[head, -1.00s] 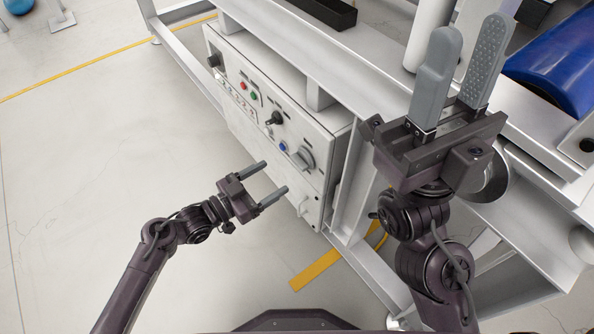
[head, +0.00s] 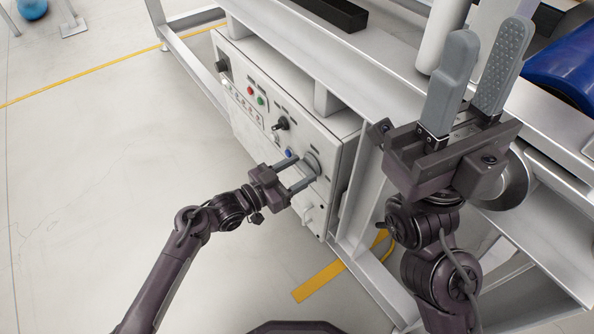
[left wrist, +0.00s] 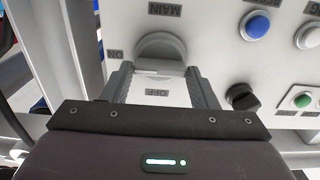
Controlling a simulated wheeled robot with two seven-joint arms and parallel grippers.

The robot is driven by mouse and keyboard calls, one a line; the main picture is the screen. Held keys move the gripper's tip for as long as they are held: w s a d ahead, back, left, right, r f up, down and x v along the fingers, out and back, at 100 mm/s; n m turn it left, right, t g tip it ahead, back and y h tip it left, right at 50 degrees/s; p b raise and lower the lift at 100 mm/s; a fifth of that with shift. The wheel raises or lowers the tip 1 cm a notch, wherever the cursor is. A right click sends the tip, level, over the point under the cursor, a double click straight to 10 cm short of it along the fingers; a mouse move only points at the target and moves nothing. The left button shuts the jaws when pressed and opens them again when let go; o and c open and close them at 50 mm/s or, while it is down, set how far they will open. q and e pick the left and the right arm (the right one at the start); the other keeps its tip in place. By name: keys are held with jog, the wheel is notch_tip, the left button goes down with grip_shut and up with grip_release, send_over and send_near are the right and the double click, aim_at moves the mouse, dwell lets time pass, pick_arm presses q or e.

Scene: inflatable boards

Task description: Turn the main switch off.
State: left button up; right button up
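The main switch (head: 313,162) is a grey round rotary knob on the right part of the white control panel. In the left wrist view the main switch (left wrist: 160,46) sits under an upside-down MAIN label, with ON at its left and OFF below it. My left gripper (head: 301,170) is open at the panel. In the left wrist view its fingers (left wrist: 159,70) stand apart on either side of the knob's lower part; I cannot tell whether they touch it. The handle's exact angle is unclear. My right gripper (head: 491,32) is open and empty, raised at the right.
The panel also has a blue button (left wrist: 257,25), a black selector knob (head: 281,124), and red and green buttons (head: 255,95). A white machine frame (head: 380,75) stands above and right of the panel.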

pick_arm(q)
jog(key=c, duration=0.5)
